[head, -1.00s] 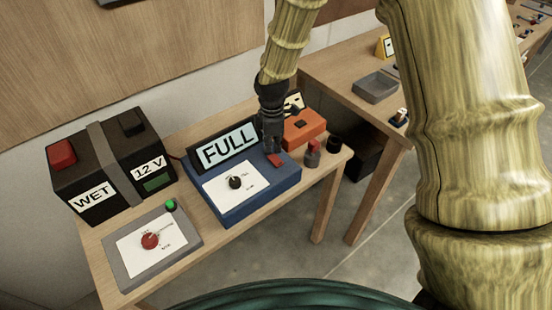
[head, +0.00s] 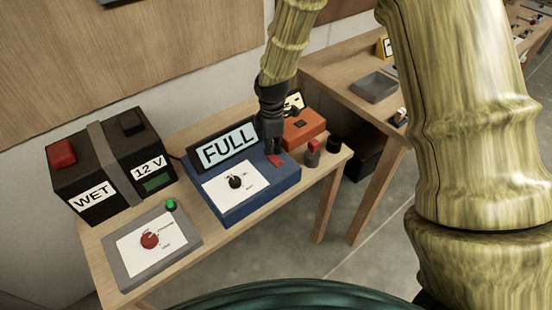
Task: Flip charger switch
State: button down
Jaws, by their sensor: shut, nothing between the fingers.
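The blue charger box (head: 262,197) stands on the wooden bench, with a "FULL" display (head: 227,147) at its back and a white panel with a black knob (head: 235,182) on top. A small red switch (head: 277,160) sits on the right part of its top. My gripper (head: 272,152) is shut and empty. It points down right at the red switch, from just behind it, and partly hides it. I cannot tell whether the fingertips touch the switch, nor which way the switch is tipped.
A black "WET 12 V" battery (head: 110,165) stands at left, with a grey box with a red knob (head: 150,241) before it. Right of the charger are an orange device (head: 303,126) and red and black terminals (head: 313,152). A second bench (head: 340,85) stands behind.

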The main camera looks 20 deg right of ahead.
aim_at(273, 156)
jog(key=shift+f+b, duration=0.3)
jog(key=shift+f, duration=0.6)
dwell(0.7)
jog(key=shift+r+p, duration=2.9)
jog(key=shift+r, duration=0.6)
